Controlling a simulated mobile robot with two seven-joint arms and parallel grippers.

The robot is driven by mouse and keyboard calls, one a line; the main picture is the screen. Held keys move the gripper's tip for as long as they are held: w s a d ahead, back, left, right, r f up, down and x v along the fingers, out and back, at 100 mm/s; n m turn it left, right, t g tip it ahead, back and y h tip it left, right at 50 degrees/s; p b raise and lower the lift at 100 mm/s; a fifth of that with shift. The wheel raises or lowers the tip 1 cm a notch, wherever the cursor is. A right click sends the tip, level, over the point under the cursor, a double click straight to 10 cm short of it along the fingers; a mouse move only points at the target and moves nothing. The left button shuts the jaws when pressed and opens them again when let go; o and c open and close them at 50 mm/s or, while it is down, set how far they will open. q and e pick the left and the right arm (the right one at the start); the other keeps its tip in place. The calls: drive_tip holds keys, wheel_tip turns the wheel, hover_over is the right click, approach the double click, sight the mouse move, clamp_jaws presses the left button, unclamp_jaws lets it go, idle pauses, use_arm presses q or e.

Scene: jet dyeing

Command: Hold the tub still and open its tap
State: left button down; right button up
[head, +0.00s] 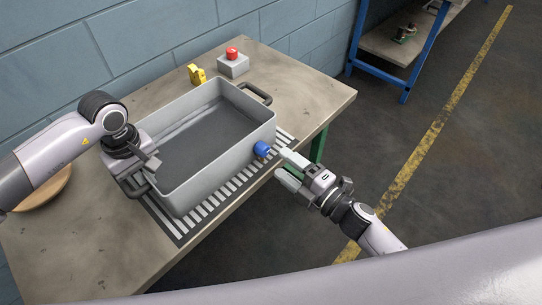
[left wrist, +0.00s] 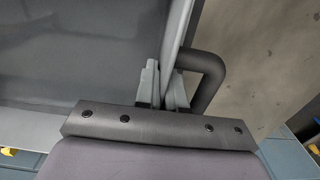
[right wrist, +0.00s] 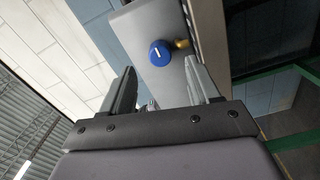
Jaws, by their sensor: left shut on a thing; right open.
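The tub (head: 222,158) is a grey open box with dark handles at its ends. It stands on the table, and its inside looks dark grey. My left gripper (head: 138,172) is shut on the tub's left rim beside the handle (left wrist: 212,72); the left wrist view shows the rim between the fingers (left wrist: 163,88). The tap (head: 261,149) is a blue round knob with a white mark, low on the tub's right front. It also shows in the right wrist view (right wrist: 160,52), with a brass piece beside it. My right gripper (head: 283,164) is open and empty, facing the knob with a gap.
The table (head: 95,245) carries a striped black-and-white grate (head: 228,190) under the tub's front. Behind the tub are a box with a red button (head: 232,62) and a yellow object (head: 196,74). A round wooden piece (head: 48,190) lies left. The wall is behind.

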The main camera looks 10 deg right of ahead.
drive_tip(key=v, duration=0.6)
drive_tip(key=shift+s+d, duration=0.25)
drive_tip(key=shift+s, duration=0.05)
